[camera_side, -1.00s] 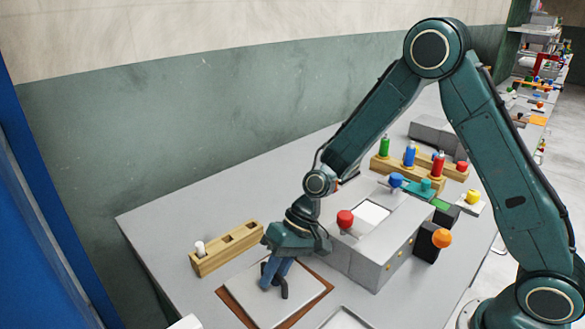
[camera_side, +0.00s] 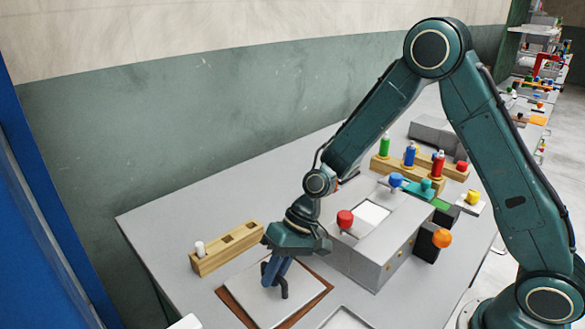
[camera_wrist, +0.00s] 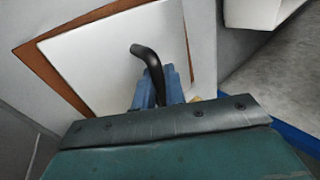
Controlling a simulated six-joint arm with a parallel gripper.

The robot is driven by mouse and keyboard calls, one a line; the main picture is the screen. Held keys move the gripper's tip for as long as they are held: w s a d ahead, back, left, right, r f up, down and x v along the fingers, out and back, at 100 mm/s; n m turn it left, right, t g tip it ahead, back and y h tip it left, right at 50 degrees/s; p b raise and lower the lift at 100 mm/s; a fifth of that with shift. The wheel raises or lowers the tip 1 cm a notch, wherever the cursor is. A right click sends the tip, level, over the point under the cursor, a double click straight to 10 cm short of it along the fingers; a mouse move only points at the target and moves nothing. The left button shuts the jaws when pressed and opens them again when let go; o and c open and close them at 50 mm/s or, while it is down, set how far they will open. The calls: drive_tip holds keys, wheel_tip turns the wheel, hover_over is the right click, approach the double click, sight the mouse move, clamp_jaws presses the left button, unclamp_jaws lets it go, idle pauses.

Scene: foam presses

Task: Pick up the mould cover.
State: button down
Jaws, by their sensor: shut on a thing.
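The mould cover (camera_side: 250,288) is a flat pale plate with a black bent handle (camera_wrist: 147,62). It also shows in the wrist view (camera_wrist: 95,62). In both views it is over a brown mat (camera_side: 236,311), whose edge shows along some of its sides. My gripper (camera_side: 274,278) points down over the cover with its blue fingers shut on the handle. The wrist view shows the fingers (camera_wrist: 158,92) around the handle's lower part, with its bent end sticking out. I cannot tell whether the plate touches the mat.
A grey press box (camera_side: 372,258) with a red knob (camera_side: 345,219) stands close on the right. A wooden block (camera_side: 226,247) with a white peg is behind left. A shallow tray (camera_side: 345,318) lies at the front. Coloured bottles stand in a wooden rack (camera_side: 383,165) further back.

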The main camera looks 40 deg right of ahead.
drive_tip(key=shift+r, duration=0.15)
wheel_tip(320, 180, up, 20)
idle(0.6)
drive_tip(key=shift+w+d+f, duration=0.1)
drive_tip(key=shift+f, duration=0.1)
idle(0.4)
